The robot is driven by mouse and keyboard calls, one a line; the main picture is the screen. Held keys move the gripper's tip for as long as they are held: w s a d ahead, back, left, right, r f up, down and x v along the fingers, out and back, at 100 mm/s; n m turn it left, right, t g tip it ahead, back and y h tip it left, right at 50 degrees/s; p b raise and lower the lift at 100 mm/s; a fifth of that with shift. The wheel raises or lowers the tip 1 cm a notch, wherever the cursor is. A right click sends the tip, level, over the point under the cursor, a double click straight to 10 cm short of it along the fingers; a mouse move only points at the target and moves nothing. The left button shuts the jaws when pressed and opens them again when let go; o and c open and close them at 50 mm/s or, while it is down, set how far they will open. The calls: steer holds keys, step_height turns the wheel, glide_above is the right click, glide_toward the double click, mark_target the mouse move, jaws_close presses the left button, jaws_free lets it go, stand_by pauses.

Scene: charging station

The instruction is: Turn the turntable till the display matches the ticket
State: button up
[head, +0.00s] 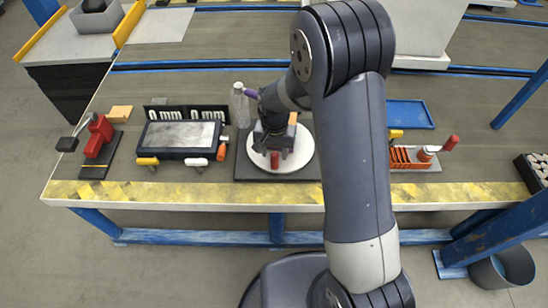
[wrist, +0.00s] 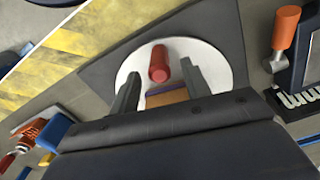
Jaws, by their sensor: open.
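The turntable is a white disc (head: 300,166) on a dark square plate (head: 246,166); it also shows in the wrist view (wrist: 212,60). A red upright peg (head: 275,159) stands near the disc's front edge. My gripper (head: 274,154) is open above the disc. In the wrist view the red peg (wrist: 159,64) appears between the fingertips, with no clear contact. An orange block with a purple edge (wrist: 166,96) shows nearer the palm, partly hidden. I cannot make out a ticket with a legible reading.
A grey-screened device (head: 180,135) with orange and white handles sits left of the turntable. A red clamp-like tool (head: 98,136) is at far left. An orange rack (head: 402,157) and blue tray (head: 410,114) are right.

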steer(key=shift+f, duration=1.75)
jaws_close()
